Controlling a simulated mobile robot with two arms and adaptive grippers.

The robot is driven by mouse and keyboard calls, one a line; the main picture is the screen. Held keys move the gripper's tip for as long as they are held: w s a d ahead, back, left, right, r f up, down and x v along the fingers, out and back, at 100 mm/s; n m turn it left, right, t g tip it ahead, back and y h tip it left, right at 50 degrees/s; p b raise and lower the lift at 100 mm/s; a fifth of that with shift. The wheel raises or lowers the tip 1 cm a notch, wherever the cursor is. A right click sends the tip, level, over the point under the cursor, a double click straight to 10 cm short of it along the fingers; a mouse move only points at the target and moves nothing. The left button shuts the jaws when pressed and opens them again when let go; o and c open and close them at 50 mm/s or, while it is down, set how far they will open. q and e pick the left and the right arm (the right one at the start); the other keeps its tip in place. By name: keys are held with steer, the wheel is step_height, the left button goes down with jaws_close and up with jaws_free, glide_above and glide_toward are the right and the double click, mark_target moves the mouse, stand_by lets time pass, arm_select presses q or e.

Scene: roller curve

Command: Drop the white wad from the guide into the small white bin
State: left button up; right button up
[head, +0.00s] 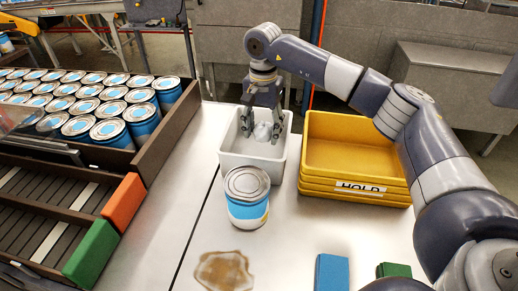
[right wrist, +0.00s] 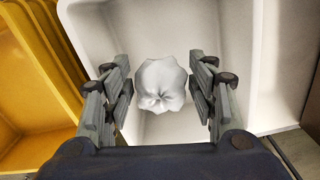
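The small white bin (head: 277,168) stands on the light table, left of the yellow trays. My right gripper (head: 263,127) points down into the bin's opening. Its fingers are spread apart, with one on each side of the white wad (head: 263,132). In the right wrist view the wad (right wrist: 161,85) is a crumpled ball between and beyond the fingertips, with gaps on both sides. The white bin (right wrist: 230,40) surrounds it there. I cannot tell whether the wad rests on the bin floor. My left gripper is not in view.
A blue and white can (head: 247,197) stands just in front of the bin. Stacked yellow trays marked HOLD (head: 350,150) stand to its right. Several blue cans fill a rack (head: 172,125) at left. A brown stain (head: 224,271) marks the table; blue (head: 331,272) and green blocks lie front right.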

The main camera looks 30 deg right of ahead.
steer(key=shift+o, duration=0.7)
steer(key=shift+r, duration=0.1)
step_height(320, 180, up, 12)
steer(key=shift+f, duration=0.2)
